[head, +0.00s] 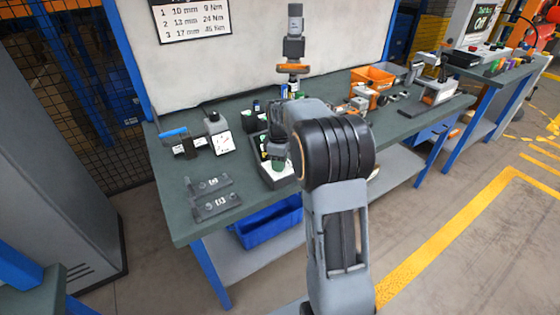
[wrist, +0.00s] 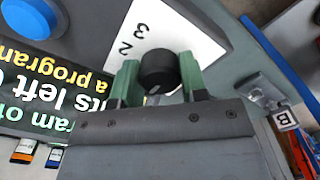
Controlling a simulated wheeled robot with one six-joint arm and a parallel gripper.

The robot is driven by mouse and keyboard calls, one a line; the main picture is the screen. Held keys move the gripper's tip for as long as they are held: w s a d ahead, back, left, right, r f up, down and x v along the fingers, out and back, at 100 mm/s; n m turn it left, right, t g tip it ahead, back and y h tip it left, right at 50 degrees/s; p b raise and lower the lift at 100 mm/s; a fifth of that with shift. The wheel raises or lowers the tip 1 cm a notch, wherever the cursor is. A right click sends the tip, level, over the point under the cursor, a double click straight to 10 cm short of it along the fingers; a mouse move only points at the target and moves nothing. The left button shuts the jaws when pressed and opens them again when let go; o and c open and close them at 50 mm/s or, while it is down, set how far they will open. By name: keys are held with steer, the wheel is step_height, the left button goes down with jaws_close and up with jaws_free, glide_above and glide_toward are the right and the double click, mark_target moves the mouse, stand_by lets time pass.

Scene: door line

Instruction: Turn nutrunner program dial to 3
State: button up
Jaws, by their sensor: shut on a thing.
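The program dial is a black round knob (wrist: 158,72) on a white plate (wrist: 185,30) in the wrist view. The numbers 3 and 2 show on the plate, to the upper left of the knob; the rest of the plate's marks are hidden. A small pale mark shows on the knob's near lower side, but I cannot tell which number it points at. My gripper (wrist: 160,85) has its green fingers shut on the knob, one on each side. In the head view, my arm hides most of the dial.
A dark screen (wrist: 40,85) with upside-down text and a blue button (wrist: 35,18) lie left of the dial. A B label (wrist: 286,119) is at right. On the bench (head: 165,210) are dark brackets (head: 210,195), a gauge (head: 222,143) and an orange bin (head: 372,77). A chart (head: 193,15) hangs behind.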

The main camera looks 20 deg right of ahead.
steer(key=m+p, duration=0.2)
steer(key=m, duration=0.3)
steer(key=shift+r+m+p, duration=0.15)
steer(key=shift+m+p, duration=0.15)
steer(key=shift+p, duration=0.05)
steer(key=m+p, duration=0.2)
steer(key=m, duration=0.4)
steer(key=m+p, duration=0.1)
steer(key=m, duration=0.5)
steer(key=shift+m, duration=0.4)
steer(key=m+p, duration=0.1)
steer(key=m, duration=0.4)
steer(key=shift+m, duration=0.3)
steer(key=o, duration=0.9)
steer(key=shift+o, duration=0.2)
